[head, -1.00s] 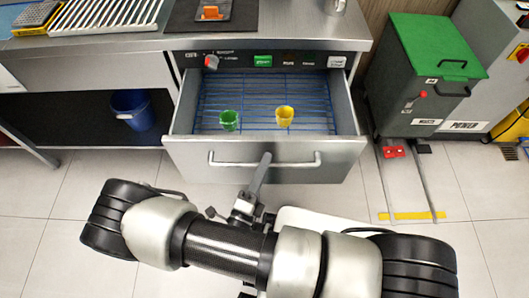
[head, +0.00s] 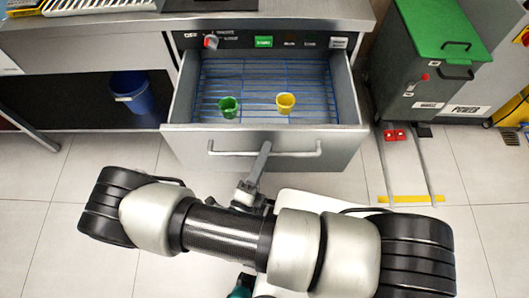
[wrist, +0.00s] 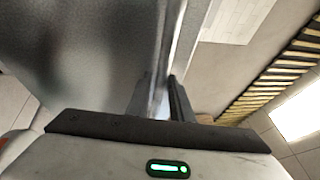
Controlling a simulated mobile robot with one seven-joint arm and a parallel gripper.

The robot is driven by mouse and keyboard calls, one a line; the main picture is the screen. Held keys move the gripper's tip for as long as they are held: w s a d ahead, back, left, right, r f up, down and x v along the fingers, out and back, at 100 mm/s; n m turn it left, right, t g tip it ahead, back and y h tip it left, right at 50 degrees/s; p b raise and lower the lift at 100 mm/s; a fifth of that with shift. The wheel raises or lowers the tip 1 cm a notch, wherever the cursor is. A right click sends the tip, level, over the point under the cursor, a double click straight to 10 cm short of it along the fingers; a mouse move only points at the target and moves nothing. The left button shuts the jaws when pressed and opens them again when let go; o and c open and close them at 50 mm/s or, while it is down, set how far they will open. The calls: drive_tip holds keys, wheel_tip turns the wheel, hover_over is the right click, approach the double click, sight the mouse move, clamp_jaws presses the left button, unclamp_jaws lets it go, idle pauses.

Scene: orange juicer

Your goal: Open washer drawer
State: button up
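The washer drawer is pulled out from under the steel counter. Its steel front (head: 190,155) faces me and its blue wire rack (head: 260,75) shows. A green cup (head: 229,107) and a yellow cup (head: 285,103) stand upright in it. The drawer's handle (head: 300,153) is a horizontal bar across the front. My gripper (head: 264,150) is at the middle of this bar. In the wrist view, my gripper's fingers (wrist: 164,100) lie close on both sides of the handle bar (wrist: 168,50) and seem closed on it. The fingertips' exact contact is hidden.
A control panel (head: 262,41) sits above the drawer. A blue bucket (head: 131,93) stands under the counter at left. A grey bin with a green lid (head: 440,30) stands at right, with floor rails (head: 386,165) before it. The tiled floor at left is clear.

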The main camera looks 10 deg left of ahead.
drive_tip(key=v, duration=1.7)
drive_tip(key=shift+s, duration=0.25)
